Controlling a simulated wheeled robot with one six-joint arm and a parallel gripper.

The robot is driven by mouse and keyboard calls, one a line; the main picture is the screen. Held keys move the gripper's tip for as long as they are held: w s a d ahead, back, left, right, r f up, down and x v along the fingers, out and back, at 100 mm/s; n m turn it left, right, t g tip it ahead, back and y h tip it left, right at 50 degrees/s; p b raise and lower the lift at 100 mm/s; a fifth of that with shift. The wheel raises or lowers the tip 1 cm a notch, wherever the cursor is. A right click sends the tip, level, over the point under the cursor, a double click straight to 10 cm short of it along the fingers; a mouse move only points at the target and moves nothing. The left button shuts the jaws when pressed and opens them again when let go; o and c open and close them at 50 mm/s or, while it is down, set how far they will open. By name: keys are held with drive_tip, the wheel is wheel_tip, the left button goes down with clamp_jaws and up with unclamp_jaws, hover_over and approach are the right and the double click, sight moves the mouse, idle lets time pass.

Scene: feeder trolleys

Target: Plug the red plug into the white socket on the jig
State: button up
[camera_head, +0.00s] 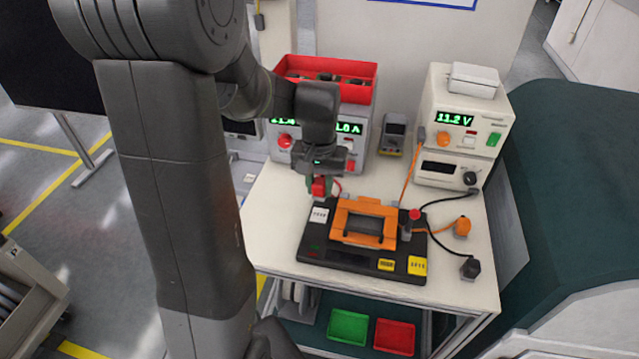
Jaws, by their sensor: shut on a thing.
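My gripper (319,178) points down above the back left part of the jig and is shut on the red plug (320,188). A thin red cable runs behind the plug. The jig (345,262) is a black board with an orange frame (364,222) in its middle, lying on the white table. A small white patch (318,215) is at the jig's left end, just below the plug in the picture. I cannot tell whether it is the white socket or a label. Whether the plug touches anything is too small to tell.
An orange plug (462,226) and a black plug (470,268) lie on the table right of the jig, with cables. A red-topped post (414,214) stands on the jig's right. Power supplies (463,125), a meter (394,134) and a red bin (365,70) are behind.

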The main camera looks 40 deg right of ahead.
sight(320, 215)
drive_tip(key=shift+f+b, duration=1.85)
drive_tip(key=shift+f, duration=0.95)
drive_tip(key=shift+f+b, duration=0.35)
drive_tip(key=shift+f, duration=0.25)
drive_tip(key=o, duration=1.1)
drive_tip(key=shift+c, duration=0.2)
drive_tip(key=shift+r, duration=0.15)
wheel_tip(320, 215, up, 14)
drive_tip(key=shift+f, duration=0.15)
drive_tip(key=shift+f, duration=0.1)
wheel_tip(320, 215, down, 14)
drive_tip(key=shift+r, duration=0.15)
drive_tip(key=shift+r, duration=0.1)
